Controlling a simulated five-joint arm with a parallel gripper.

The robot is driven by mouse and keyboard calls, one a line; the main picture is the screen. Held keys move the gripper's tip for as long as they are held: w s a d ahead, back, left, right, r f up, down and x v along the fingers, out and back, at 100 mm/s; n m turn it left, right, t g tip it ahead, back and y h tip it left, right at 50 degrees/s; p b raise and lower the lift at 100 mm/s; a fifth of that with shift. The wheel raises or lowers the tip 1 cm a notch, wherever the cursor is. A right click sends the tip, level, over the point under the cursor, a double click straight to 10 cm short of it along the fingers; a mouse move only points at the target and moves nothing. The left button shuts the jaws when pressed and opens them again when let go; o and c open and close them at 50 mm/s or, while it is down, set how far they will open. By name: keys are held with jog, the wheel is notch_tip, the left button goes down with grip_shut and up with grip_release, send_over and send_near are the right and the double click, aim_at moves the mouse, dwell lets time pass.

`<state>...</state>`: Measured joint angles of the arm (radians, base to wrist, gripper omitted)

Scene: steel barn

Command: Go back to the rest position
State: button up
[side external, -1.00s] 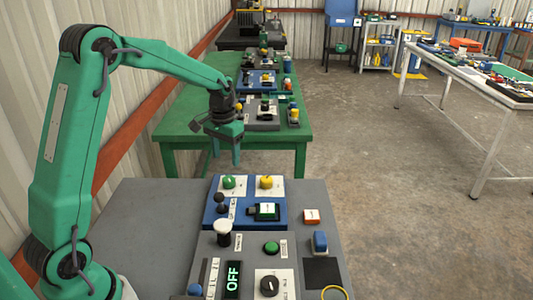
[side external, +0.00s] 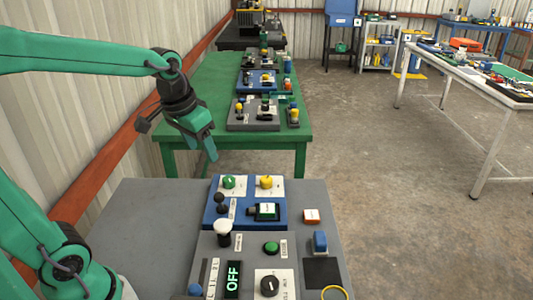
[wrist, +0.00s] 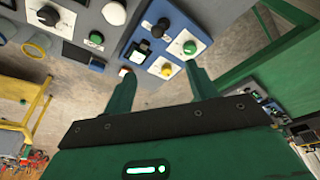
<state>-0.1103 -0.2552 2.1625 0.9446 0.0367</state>
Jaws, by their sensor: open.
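My gripper (side external: 208,143) is green with a dark wrist. In the side external view it hangs above and behind the near grey table, in the air and tilted down to the right. In the wrist view its two fingers (wrist: 163,92) stand apart with nothing between them. The blue panel (side external: 245,211) lies below and in front of it, with a green knob (side external: 229,182) and a yellow knob (side external: 266,182). In the wrist view the green knob (wrist: 190,47) and yellow knob (wrist: 167,71) appear beyond the fingertips. The gripper touches nothing.
A grey panel (side external: 252,250) with a display reading OFF lies on the near grey table (side external: 145,220). An orange-and-white block (side external: 312,216) and a blue switch (side external: 320,242) sit at its right. A green table (side external: 200,100) stands behind. The concrete floor (side external: 390,180) to the right is clear.

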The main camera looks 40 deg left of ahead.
jog(key=s+d+t, duration=0.2)
jog(key=s+d, duration=0.1)
jog(key=s, duration=0.7)
jog(key=shift+s+d+m, duration=0.2)
jog(key=shift+d+m, duration=0.1)
jog(key=shift+m, duration=0.1)
